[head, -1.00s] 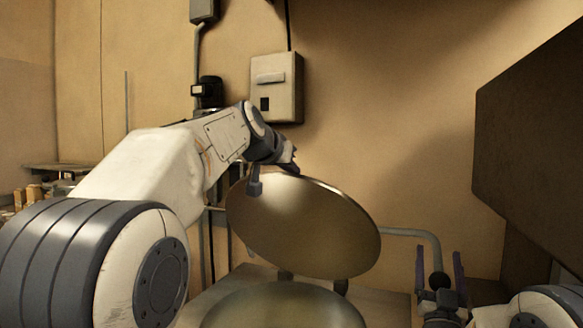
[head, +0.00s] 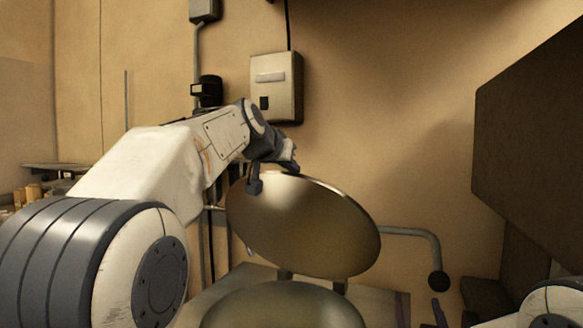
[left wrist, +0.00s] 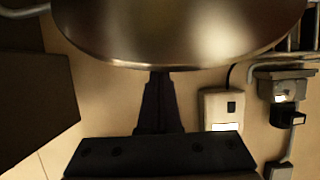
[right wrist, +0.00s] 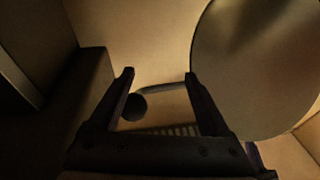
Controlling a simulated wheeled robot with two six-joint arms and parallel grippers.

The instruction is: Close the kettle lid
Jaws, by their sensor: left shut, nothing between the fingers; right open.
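The kettle lid (head: 305,225) is a round, brassy disc standing raised and tilted behind the kettle (head: 283,308), whose round top shows at the bottom of the head view. My left gripper (head: 275,180) is shut and empty at the lid's upper left rim; whether it touches is unclear. In the left wrist view the lid (left wrist: 180,35) fills the top, with the shut fingers (left wrist: 158,105) at its edge. My right gripper (head: 420,308) is open, low and right of the kettle, partly cut off. In the right wrist view the lid (right wrist: 255,70) is to the right of the open fingers (right wrist: 159,80).
A dark, angular panel (head: 535,150) juts in at the right. A bent pipe (head: 415,235) with a dark round end runs along the wall right of the lid. A wall box (head: 276,88) hangs behind my left arm. Shelf items (head: 32,193) stand far left.

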